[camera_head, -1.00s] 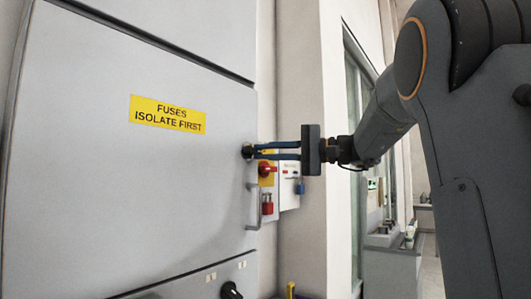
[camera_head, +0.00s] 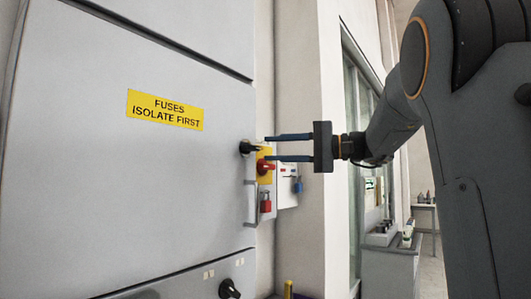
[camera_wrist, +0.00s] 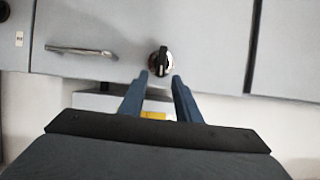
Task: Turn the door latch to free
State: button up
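The door latch is a black knob (camera_head: 247,147) on a pale round base at the right edge of the grey cabinet door (camera_head: 130,190). In the head view its grip lies roughly level, pointing right. In the wrist view the latch (camera_wrist: 160,61) shows its black bar running up and down the picture. My gripper (camera_head: 267,148) is open, with its blue fingers spread and empty. It is just right of the latch in the head view, apart from it. In the wrist view the fingertips (camera_wrist: 159,78) sit to either side of and just below the latch.
A yellow "FUSES ISOLATE FIRST" label (camera_head: 165,110) is on the door. Below the latch are a metal door handle (camera_wrist: 80,50), a red rotary switch (camera_head: 265,166) on a yellow plate, and red (camera_head: 266,202) and blue (camera_head: 298,185) padlocks. Another black knob (camera_head: 229,289) is lower down.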

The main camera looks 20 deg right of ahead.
jog(key=shift+b+v, duration=0.35)
jog(key=shift+v, duration=1.8)
jog(key=s+a+f+g+h+b, duration=0.15)
jog(key=a+f, duration=0.25)
jog(key=f, duration=0.6)
jog(key=s+a+f+g+h, duration=0.15)
jog(key=a+f, duration=0.25)
jog(key=f, duration=0.5)
jog(key=s+a+f+g+h+b, duration=0.15)
jog(key=a+f, duration=0.25)
jog(key=f, duration=0.6)
jog(key=s+f+n+g+h+p, duration=0.1)
jog(key=s+f+n+h, duration=0.1)
jog(key=s+f, duration=0.4)
jog(key=s+d+f+n+g+h+p, duration=0.1)
jog(key=s+f+h, duration=0.4)
jog(key=f, duration=0.7)
jog(key=s+d+f+n+g+h+p, duration=0.1)
jog(key=s+f+n+g+h, duration=0.2)
jog(key=s+f, duration=0.4)
notch_tip(320, 180, down, 3)
jog(key=shift+s+d+r+h, duration=0.15)
jog(key=shift+d+r+h, duration=0.05)
jog(key=shift+h, duration=0.15)
jog(key=shift+c, duration=0.3)
